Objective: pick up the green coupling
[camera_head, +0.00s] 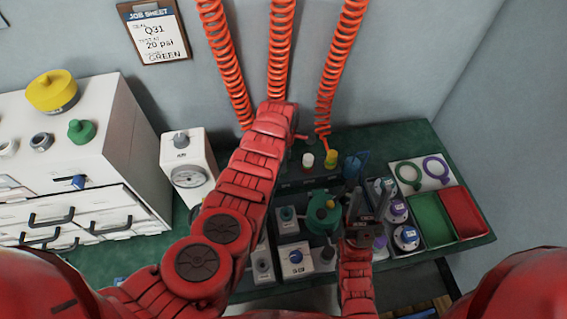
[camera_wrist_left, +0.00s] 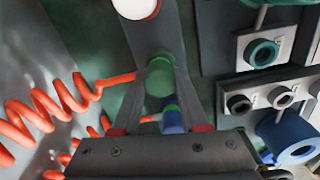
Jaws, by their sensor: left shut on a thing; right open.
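The green coupling (camera_wrist_left: 160,76) shows in the left wrist view between the fingers of my left gripper (camera_wrist_left: 158,98), which is shut on it. A blue piece (camera_wrist_left: 173,120) shows just below it, nearer the gripper body. In the head view my left arm reaches to the back of the bench, and its forearm hides the coupling and the fingertips. My right gripper (camera_head: 369,203) is open and appears empty, above the bench beside a green round fixture (camera_head: 322,213).
A white-and-red coupling (camera_head: 308,160) and a yellow coupling (camera_head: 331,158) stand right of my left gripper. Orange coiled hoses (camera_head: 333,75) hang behind. A gauge box (camera_head: 188,160) stands left of my arm. A green bin (camera_head: 430,218) and red bin (camera_head: 463,210) lie right.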

